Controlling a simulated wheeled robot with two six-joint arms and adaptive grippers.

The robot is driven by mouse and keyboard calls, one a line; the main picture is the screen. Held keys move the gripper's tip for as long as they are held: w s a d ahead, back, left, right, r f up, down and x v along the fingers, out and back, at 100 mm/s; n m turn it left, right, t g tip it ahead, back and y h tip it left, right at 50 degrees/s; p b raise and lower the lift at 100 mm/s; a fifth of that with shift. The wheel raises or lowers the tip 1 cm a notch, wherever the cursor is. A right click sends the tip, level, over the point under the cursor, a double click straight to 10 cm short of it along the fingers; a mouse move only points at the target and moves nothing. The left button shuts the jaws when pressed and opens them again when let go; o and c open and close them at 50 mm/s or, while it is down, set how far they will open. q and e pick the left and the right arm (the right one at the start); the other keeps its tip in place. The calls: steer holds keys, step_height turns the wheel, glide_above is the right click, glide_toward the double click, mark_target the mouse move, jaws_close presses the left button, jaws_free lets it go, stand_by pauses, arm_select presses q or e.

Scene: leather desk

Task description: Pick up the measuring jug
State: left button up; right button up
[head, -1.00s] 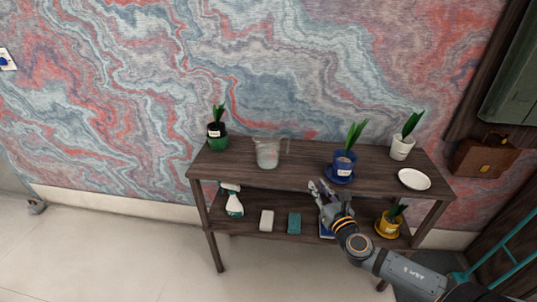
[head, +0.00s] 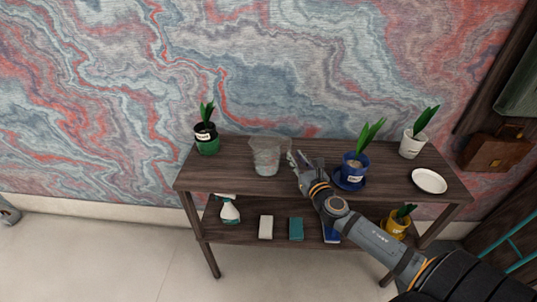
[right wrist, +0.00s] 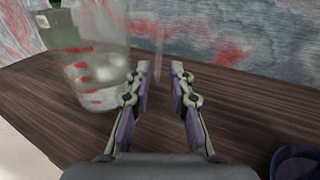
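The measuring jug (head: 266,160) is clear, with red markings, and stands upright on the top shelf left of centre. In the right wrist view the jug (right wrist: 92,68) fills the upper left. Its handle side faces my right gripper. My right gripper (head: 293,160) is just right of the jug, a little above the shelf top.
The dark wooden shelf (head: 220,178) also holds a green-potted plant (head: 207,140) on the left, a blue-potted plant (head: 352,172) beside my right gripper, a white-potted plant (head: 412,143) and a white plate (head: 429,181).

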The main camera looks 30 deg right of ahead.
mark_target(289, 150)
steer(key=shift+w+r+p, duration=0.25)
steer(key=shift+w+p, duration=0.05)
steer(key=shift+w, duration=0.45)
steer(key=w, duration=0.2)
steer(key=w+p, duration=0.1)
steer(key=shift+w+d+f, duration=0.2)
steer(key=shift+w+f, duration=0.05)
steer(key=shift+w, duration=0.15)
arm_select(q)
steer(key=shift+w+r, duration=0.85)
steer(key=shift+r, duration=0.1)
arm_select(e)
steer(key=shift+c, duration=0.3)
jaws_close()
